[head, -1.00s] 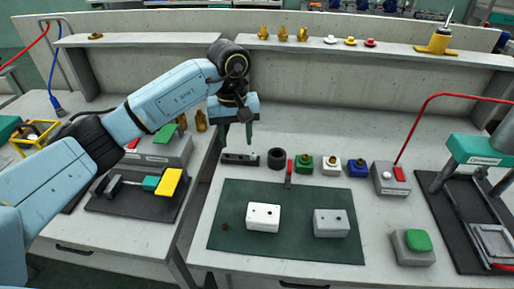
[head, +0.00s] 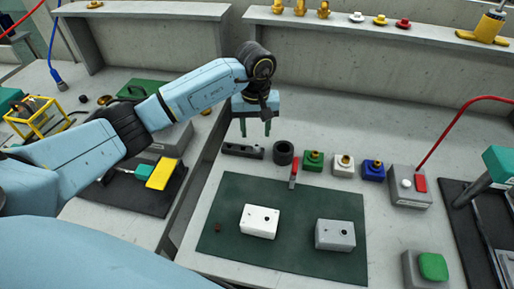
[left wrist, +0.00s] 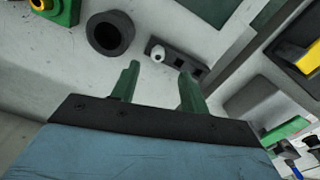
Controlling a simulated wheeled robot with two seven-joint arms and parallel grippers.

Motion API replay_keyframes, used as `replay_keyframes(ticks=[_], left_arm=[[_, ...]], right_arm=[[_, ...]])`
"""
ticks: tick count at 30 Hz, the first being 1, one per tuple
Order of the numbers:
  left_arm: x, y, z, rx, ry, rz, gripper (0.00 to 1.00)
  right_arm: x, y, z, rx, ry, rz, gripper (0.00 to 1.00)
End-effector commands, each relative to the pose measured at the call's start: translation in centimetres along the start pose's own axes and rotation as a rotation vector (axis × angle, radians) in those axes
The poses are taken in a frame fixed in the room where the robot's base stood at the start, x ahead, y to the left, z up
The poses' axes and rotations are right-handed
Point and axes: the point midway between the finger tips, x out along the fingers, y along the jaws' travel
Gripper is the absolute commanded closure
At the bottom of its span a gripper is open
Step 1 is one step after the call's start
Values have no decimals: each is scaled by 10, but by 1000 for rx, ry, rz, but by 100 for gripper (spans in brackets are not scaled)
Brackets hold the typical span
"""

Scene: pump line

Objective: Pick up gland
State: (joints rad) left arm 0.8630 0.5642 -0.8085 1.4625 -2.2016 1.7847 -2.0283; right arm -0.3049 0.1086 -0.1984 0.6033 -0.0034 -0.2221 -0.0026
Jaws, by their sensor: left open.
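A black block (head: 243,151) with a row of square sockets stands behind the green mat; it also shows in the left wrist view (left wrist: 180,60). One small white round piece (left wrist: 158,54) sits at one end of it; it may be the gland, but I cannot tell for sure. My left gripper (head: 255,130) has its green fingers apart and pointing down, above the block area, with nothing between them. In the left wrist view its fingertips (left wrist: 158,72) lie just short of the white piece. My right gripper is not in view.
A black ring (head: 284,153) stands close to the block. Green (head: 314,162), white (head: 343,165) and blue (head: 373,170) fittings follow to the right. A white box (head: 260,221) and a grey box (head: 335,235) stand on the mat (head: 290,258). A shelf (head: 350,28) runs behind.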

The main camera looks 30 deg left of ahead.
Motion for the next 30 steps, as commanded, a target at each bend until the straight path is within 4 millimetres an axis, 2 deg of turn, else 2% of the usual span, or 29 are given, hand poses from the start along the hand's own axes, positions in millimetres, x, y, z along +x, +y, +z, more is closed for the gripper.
replay_keyframes(ticks=[6,10,20,30], left_arm=[[29,4,3,0,-7,0,55],[46,3,2,-1,-4,0,55],[52,3,1,1,0,1,56],[51,3,1,1,0,1,100]], right_arm=[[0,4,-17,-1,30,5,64],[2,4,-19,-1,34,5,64],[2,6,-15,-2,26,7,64],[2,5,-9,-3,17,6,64]])
